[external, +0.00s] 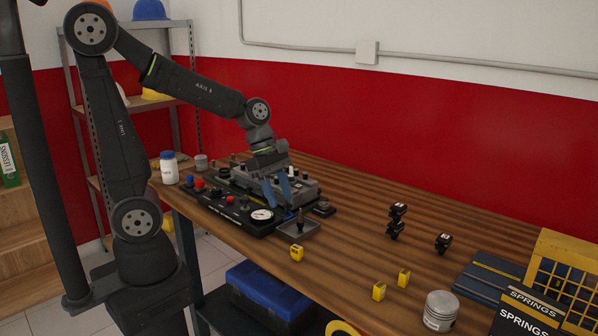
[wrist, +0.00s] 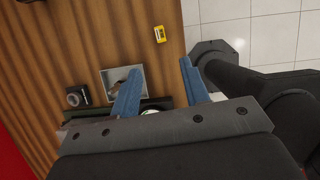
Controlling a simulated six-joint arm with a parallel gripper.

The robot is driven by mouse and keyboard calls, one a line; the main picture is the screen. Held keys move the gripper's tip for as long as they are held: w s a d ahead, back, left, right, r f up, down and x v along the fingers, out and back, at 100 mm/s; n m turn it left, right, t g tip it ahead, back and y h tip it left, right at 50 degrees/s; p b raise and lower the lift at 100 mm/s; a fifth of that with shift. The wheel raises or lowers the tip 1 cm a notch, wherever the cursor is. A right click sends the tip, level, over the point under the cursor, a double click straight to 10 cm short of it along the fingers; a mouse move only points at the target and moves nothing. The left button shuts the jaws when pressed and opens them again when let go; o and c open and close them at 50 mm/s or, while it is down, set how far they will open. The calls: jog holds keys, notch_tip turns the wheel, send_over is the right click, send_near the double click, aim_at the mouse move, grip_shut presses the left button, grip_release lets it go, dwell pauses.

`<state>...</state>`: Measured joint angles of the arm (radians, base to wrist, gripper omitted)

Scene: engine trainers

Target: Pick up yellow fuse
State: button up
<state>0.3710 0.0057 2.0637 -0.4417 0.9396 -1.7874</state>
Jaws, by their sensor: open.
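Several small yellow fuses lie on the wooden table. One yellow fuse (external: 297,252) is near the front edge, just in front of the control panel; two more, a yellow fuse (external: 379,291) and a yellow fuse (external: 403,277), lie farther right. The wrist view shows one yellow fuse (wrist: 160,34) ahead of the fingertips and part of another yellow thing (wrist: 133,2) at the top edge. My gripper (external: 278,192) has blue fingers and hangs over the panel, left of the nearest fuse. In the wrist view my gripper (wrist: 158,70) is open, and I see nothing held between the fingers.
The black control panel (external: 236,217) with knobs and a gauge lies below my gripper. A small grey tray (external: 310,233) sits beside it. Table between is clear.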

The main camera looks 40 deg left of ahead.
aim_at(297, 247)
jog(key=x, duration=1.5)
jog(key=shift+f, duration=0.25)
jog(key=shift+c, duration=0.4)
grip_shut()
